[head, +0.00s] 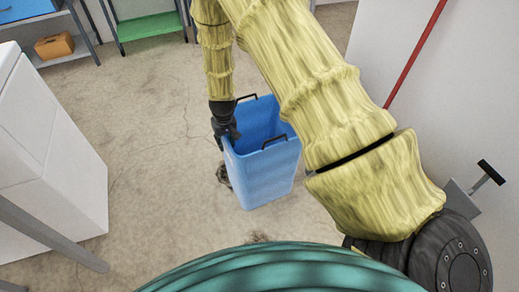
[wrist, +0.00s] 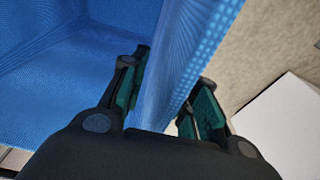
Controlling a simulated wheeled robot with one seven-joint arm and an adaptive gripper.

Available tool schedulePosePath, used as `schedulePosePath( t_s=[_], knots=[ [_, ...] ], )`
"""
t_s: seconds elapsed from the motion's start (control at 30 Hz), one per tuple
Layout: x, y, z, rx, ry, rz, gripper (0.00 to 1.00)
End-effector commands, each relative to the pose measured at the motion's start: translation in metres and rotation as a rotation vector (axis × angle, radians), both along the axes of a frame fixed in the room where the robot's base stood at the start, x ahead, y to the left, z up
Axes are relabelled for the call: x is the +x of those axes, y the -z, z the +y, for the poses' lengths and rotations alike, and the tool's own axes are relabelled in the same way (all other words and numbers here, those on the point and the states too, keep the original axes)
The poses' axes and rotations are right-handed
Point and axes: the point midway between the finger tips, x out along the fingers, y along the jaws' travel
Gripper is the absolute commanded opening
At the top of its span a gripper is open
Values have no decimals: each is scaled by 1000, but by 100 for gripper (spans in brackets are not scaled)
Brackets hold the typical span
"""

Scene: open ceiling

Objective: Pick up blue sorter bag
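The blue sorter bag (head: 265,175) is a tall, open-topped bin with two dark handles, upright on the floor in the middle of the head view. My gripper (head: 229,132) is at its left rim, pointing down. In the wrist view, the bag's wall (wrist: 185,50) runs between the two fingers of my gripper (wrist: 172,82). One finger is inside the bag and the other is outside. The fingers stand apart, with a gap beside the wall. The fingertips are partly hidden by the bag in the head view.
A white appliance (head: 50,150) stands at the left, with a grey leg or bar in front of it. Shelves with an orange-brown box (head: 54,46) and a green shelf (head: 150,26) are at the back. A red pole (head: 415,50) leans by the right wall. The floor (head: 150,110) left of the bag is clear.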

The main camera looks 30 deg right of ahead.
Motion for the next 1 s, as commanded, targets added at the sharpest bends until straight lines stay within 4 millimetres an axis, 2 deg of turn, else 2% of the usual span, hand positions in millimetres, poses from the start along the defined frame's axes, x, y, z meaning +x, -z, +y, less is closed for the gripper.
schedulePosePath(
  t_s=[0.03,0.1,0.37,0.53,0.57,1.0],
  knots=[
    [1,9,0,0,0,1,30],
    [2,15,0,0,0,0,30],
    [3,17,0,0,0,-1,30],
    [3,17,0,0,0,-1,3],
    [3,18,0,0,0,-1,0],
    [3,17,0,0,0,-1,0]
  ],
)
